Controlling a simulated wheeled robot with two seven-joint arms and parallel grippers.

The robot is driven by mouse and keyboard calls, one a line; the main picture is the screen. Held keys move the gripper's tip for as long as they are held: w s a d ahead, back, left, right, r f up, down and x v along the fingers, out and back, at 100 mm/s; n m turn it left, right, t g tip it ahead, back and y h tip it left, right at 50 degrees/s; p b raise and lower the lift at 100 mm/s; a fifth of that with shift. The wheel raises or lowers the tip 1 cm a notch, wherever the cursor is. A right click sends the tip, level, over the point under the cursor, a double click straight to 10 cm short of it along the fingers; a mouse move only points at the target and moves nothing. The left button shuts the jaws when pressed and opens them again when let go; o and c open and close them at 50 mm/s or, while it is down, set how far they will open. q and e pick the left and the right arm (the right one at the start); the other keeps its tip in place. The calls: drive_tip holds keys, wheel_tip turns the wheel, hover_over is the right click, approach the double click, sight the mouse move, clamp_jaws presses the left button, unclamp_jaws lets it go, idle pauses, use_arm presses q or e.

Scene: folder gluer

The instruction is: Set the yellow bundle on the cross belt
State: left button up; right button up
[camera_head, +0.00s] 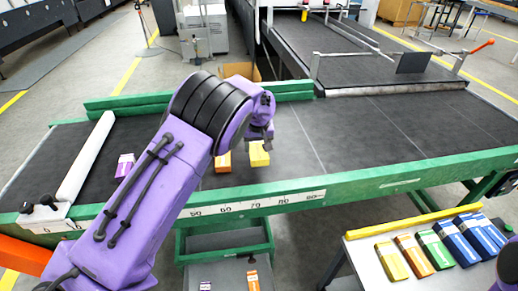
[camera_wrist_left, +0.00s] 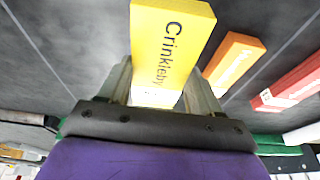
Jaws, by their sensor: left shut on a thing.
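The yellow bundle (camera_head: 259,154), printed "Crinkleby", is between the fingers of my left gripper (camera_head: 262,141). In the left wrist view the yellow bundle (camera_wrist_left: 172,35) sticks out past both fingers of the gripper (camera_wrist_left: 160,92), which is shut on it. The bundle is at the dark cross belt (camera_head: 370,130) with green side rails, near its front rail. I cannot tell for sure whether its underside touches the belt. My arm hides part of the belt. My right gripper is not in view.
An orange bundle (camera_head: 223,161) lies just left of the yellow one, and a magenta-and-white bundle (camera_head: 124,166) farther left. A white roller (camera_head: 86,157) crosses the belt's left part. The belt to the right is clear. A side table (camera_head: 363,262) holds several bundles.

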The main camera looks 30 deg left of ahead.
sight(259, 143)
use_arm(q)
drive_tip(key=w+f, duration=0.1)
drive_tip(key=w+a+f, duration=0.1)
drive_tip(key=f, duration=0.1)
drive_tip(key=shift+w+f+p, duration=0.2)
drive_tip(key=shift+w+p, duration=0.15)
drive_tip(key=shift+w, duration=0.05)
wheel_tip(259, 143, down, 3)
drive_tip(key=shift+r+p, duration=0.1)
drive_tip(key=shift+p, duration=0.85)
drive_tip(key=shift+f, duration=0.25)
drive_tip(key=o, duration=1.1)
drive_tip(key=shift+o, duration=0.2)
drive_tip(key=shift+r, duration=0.4)
drive_tip(key=b+v, duration=0.2)
drive_tip(key=v, duration=0.9)
drive_tip(key=shift+s+d+f+b, duration=0.15)
drive_tip(key=shift+b, duration=0.15)
drive_tip(key=shift+s+r, duration=0.1)
drive_tip(key=shift+r, duration=0.3)
